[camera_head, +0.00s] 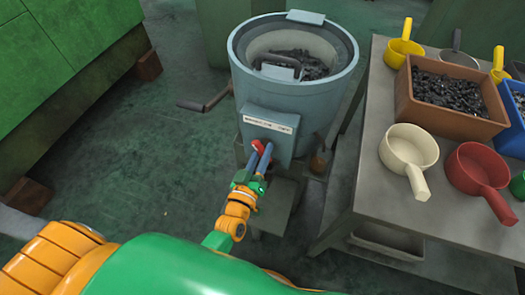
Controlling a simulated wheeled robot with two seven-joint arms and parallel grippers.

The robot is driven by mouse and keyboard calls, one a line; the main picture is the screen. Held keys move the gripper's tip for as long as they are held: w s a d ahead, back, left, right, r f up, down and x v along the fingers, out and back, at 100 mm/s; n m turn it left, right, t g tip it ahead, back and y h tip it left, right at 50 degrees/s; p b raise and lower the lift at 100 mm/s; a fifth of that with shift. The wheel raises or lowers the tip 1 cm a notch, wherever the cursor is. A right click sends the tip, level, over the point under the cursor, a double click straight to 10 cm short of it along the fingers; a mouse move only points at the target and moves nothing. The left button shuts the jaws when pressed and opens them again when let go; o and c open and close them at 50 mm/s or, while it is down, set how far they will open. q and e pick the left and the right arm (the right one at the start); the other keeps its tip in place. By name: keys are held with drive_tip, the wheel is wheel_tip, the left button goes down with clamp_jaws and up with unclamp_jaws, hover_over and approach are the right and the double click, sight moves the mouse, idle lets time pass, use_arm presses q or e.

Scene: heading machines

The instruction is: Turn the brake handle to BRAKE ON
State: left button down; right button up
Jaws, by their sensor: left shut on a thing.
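The brake handle (257,146) is a small red lever on the front of a blue-grey round machine (298,95). A white label strip (268,124) is on the box above it; its text is too small to read. My left gripper (262,156) reaches up from below, with its blue fingers shut on the red handle. The fingers hide part of the handle, so its exact angle is hard to tell. My right gripper does not show.
A grey table (365,130) stands to the right. It bears a brown box (450,117) of dark parts, a cream scoop (408,150) and a red scoop (473,168). A dark crank (205,105) sticks out left of the machine. Green floor is open at left.

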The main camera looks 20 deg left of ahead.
use_arm(q)
drive_tip(key=c, duration=0.7)
unclamp_jaws()
drive_tip(key=s, duration=0.7)
drive_tip(key=shift+a, duration=0.1)
